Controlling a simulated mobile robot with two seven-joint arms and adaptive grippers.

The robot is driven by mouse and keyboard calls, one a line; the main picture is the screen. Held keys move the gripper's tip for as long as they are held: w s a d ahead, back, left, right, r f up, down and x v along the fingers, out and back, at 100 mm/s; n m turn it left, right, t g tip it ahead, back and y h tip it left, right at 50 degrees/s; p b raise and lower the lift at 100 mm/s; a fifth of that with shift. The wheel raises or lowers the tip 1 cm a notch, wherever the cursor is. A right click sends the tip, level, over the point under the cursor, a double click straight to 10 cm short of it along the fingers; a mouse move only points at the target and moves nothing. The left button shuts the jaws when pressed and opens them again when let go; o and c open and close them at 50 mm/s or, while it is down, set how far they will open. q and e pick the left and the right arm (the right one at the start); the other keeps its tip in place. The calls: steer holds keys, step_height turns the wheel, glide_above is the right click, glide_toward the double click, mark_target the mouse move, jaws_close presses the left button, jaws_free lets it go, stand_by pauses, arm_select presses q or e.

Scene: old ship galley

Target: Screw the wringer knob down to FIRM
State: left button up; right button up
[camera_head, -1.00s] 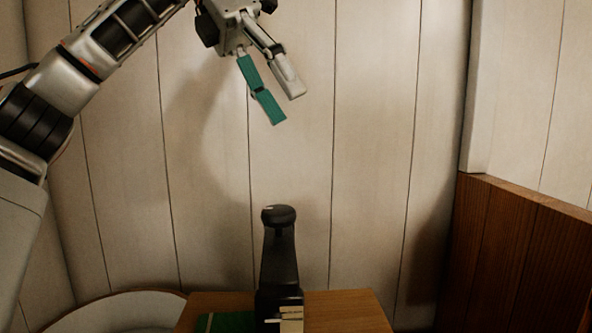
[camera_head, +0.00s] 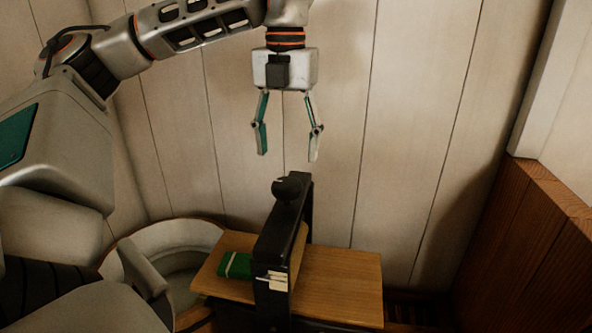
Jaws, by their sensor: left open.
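The wringer (camera_head: 268,238) is a dark upright frame standing on a wooden board. Its black round knob (camera_head: 287,189) sits on top, with a small light mark on it. Pale labels (camera_head: 271,281) are on the frame's near face; their writing is too small to read. My left gripper (camera_head: 288,157) points down above the knob, open and empty, with clear space between its fingertips and the knob. My right gripper is not in view.
The wooden board (camera_head: 345,283) carries a green block (camera_head: 235,265) left of the wringer. A pale round tub (camera_head: 176,236) stands to the left. A brown wooden panel (camera_head: 525,245) bounds the right side, and a white plank wall (camera_head: 400,130) stands behind.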

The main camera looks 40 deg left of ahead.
mark_target(287, 182)
arm_select(q)
step_height(287, 182, down, 7)
steer(key=shift+f, duration=0.2)
stand_by(0.3)
steer(key=c, duration=1.1)
